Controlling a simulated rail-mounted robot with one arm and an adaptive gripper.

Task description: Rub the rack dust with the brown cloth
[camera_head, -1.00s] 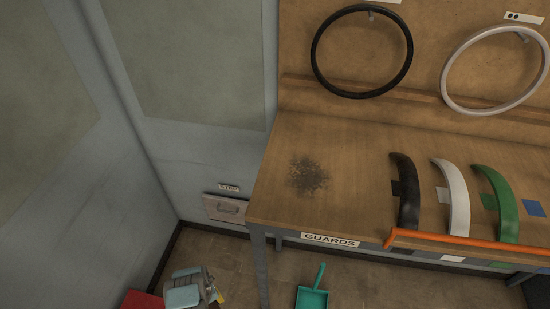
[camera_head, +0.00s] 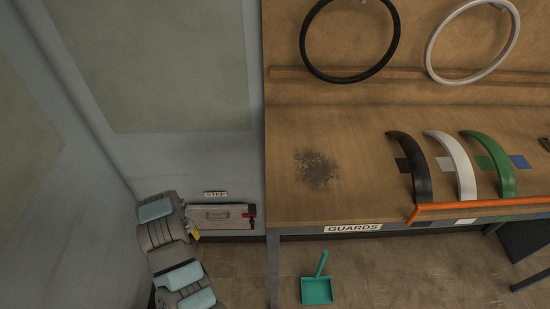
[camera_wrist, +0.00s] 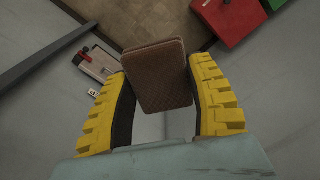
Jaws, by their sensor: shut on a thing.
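The dust is a dark speckled patch (camera_head: 317,169) on the left part of the wooden rack top (camera_head: 360,200), in the head view. My gripper (camera_wrist: 162,95) has yellow ribbed fingers and is shut on the brown cloth (camera_wrist: 160,72), which looks like a folded block in the wrist view. In the head view my arm is at the lower left, and only a bit of a yellow finger (camera_head: 194,231) shows. The gripper is left of the rack and apart from the dust. The cloth cannot be made out in the head view.
Black (camera_head: 410,165), white (camera_head: 455,163) and green (camera_head: 492,163) guards stand right of the dust, behind an orange bar (camera_head: 475,205). A STEP box (camera_head: 220,217) is by the wall left of the rack. A teal dustpan (camera_head: 317,290) lies on the floor. The rack top around the dust is clear.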

